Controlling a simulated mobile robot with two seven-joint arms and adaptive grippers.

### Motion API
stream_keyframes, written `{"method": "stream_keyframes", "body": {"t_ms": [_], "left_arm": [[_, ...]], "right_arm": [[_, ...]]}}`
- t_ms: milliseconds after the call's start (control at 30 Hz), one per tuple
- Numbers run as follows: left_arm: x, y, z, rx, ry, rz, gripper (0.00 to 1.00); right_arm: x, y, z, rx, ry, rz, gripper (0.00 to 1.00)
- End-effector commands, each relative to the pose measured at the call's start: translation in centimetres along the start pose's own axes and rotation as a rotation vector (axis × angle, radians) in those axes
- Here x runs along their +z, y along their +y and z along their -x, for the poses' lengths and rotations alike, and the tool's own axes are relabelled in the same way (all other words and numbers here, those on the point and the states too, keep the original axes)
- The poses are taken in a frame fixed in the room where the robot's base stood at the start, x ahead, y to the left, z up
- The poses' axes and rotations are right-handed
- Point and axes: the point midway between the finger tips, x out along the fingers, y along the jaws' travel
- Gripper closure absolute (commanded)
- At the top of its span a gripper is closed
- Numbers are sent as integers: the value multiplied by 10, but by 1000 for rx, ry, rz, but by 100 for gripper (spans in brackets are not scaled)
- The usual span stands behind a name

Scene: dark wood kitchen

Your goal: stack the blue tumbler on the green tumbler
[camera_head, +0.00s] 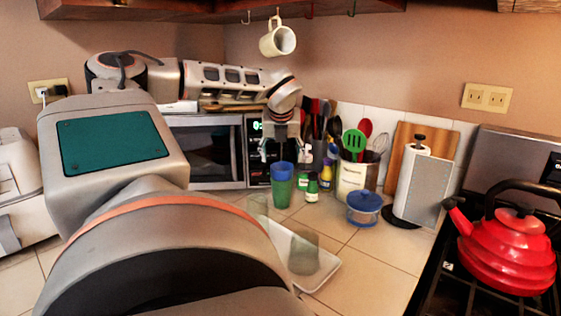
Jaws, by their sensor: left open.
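The blue tumbler (283,168) is upright with its lower part in the green tumbler (282,194), which stands on the tiled counter in front of the microwave. How deep the blue one sits inside is hard to tell. My left gripper (282,154) points down just above the blue tumbler's rim, its fingers apart and nothing held between them. My right gripper is not in view.
A white tray (326,276) with a translucent greenish cup (303,254) lies in front, partly behind my arm. Small green-capped bottles (312,188), a utensil crock (352,180) and a blue-lidded jar (364,207) stand to the right. A mug (278,40) hangs above.

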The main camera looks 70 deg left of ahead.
Motion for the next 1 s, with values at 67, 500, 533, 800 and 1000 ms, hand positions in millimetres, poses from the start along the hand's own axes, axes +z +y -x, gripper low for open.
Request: {"method": "stream_keyframes", "body": {"t_ms": [67, 500, 533, 800, 1000], "left_arm": [[-1, 0, 17, 4, 0, -4, 34], [-2, 0, 88, 3, 3, -2, 34], [-2, 0, 90, 3, 3, -3, 34], [-2, -1, 94, 2, 4, -3, 34], [-2, 0, 94, 2, 3, -3, 34]], "right_arm": [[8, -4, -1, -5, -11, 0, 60], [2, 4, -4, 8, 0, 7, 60], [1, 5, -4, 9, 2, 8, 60], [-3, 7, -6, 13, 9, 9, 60], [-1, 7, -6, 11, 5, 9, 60]]}}
